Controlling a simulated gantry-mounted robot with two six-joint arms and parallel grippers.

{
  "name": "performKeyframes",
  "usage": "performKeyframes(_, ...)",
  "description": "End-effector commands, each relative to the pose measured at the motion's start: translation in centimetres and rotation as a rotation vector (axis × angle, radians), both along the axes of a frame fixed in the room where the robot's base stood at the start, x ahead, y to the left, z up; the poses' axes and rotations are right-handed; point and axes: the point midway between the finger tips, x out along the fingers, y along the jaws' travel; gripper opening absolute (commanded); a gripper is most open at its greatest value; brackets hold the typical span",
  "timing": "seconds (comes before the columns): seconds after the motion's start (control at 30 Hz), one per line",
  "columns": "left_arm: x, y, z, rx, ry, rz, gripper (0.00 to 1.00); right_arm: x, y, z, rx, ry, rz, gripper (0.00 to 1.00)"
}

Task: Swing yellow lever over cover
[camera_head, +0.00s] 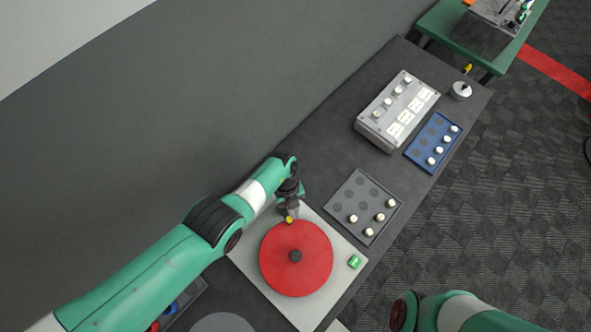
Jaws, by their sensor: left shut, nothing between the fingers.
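A round red cover (290,272) with a dark centre knob (295,256) lies on a light grey base plate (259,278). The small yellow lever tip (289,219) shows at the cover's far edge. My left gripper (290,212) is shut and empty, right at the yellow tip. I cannot tell whether it touches the lever, and the rest of the lever is hidden by the gripper. My right arm comes in at the bottom right, and its gripper is out of view.
A green button (355,262) sits on the plate's right corner. A grey tray (338,196) and a blue tray (422,142) hold white-topped pegs. A grey box (372,120) with knobs and a small round canister (461,91) stand farther back. A wall runs along the left.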

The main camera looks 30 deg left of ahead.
Motion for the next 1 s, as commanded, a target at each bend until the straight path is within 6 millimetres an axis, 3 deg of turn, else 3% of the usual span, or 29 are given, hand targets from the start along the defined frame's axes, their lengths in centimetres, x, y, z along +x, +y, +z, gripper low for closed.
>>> performKeyframes(0.67, -0.1, 0.0, 0.1, 0.0, 0.0, -0.029, 0.0, 0.0, 0.0, 0.1, 0.0, 0.0, 0.0, 0.5)
performKeyframes(0.83, 0.2, 0.0, 1.9, 0.001, -0.001, -0.025, 0.0, 0.0, 0.0, 1.4, 0.0, 0.0, 0.0, 0.5)
performKeyframes(1.0, 1.0, 0.1, 5.4, 0.001, -0.002, -0.017, 0.0, 0.0, 0.0, 3.9, 0.0, 0.0, 0.0, 0.5)
